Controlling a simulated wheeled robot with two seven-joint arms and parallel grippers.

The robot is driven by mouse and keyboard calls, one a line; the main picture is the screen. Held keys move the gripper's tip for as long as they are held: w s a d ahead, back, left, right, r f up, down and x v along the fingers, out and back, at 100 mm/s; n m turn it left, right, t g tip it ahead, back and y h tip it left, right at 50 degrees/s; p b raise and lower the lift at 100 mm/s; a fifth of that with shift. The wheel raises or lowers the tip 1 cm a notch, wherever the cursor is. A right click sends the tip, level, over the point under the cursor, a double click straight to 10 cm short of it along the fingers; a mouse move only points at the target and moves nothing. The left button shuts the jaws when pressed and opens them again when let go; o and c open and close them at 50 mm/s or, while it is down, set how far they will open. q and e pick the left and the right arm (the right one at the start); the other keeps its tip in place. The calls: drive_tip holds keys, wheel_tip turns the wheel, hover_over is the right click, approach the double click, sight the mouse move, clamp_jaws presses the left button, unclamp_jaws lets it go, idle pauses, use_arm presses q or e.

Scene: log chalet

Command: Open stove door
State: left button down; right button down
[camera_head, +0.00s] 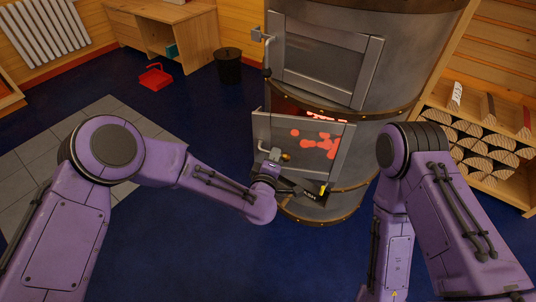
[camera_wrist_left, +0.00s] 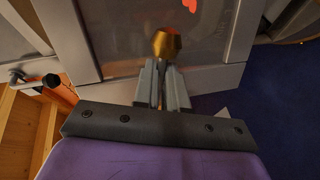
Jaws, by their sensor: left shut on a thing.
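The grey metal stove (camera_head: 400,50) stands at the centre back of the head view. Its lower door (camera_head: 276,132) has a glass pane with red embers showing. This door stands ajar, with a glowing gap along its top edge. My left gripper (camera_head: 284,168) is at the door's lower front, by a handle with a brass knob (camera_head: 286,156). In the left wrist view its fingers (camera_wrist_left: 162,86) are shut on the handle, just below the brass knob (camera_wrist_left: 167,43). The fingers hide the handle's shaft. My right arm shows at the right; its gripper is not visible.
The stove's upper door (camera_head: 325,62) is above and looks closed. A log rack (camera_head: 515,110) stands to the right. A black bin (camera_head: 229,68), red dustpan (camera_head: 155,77) and wooden desk (camera_head: 190,35) are at the back left. The blue floor in front is clear.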

use_arm(q)
drive_tip(key=c, duration=1.2)
unclamp_jaws()
drive_tip(key=shift+s+d, duration=0.15)
drive_tip(key=shift+d, duration=0.15)
drive_tip(key=shift+a, duration=0.1)
drive_tip(key=p+v, duration=0.1)
drive_tip(key=v, duration=0.9)
drive_tip(key=shift+s+a+p, duration=0.15)
drive_tip(key=shift+s+p, duration=0.1)
drive_tip(key=shift+p, duration=0.15)
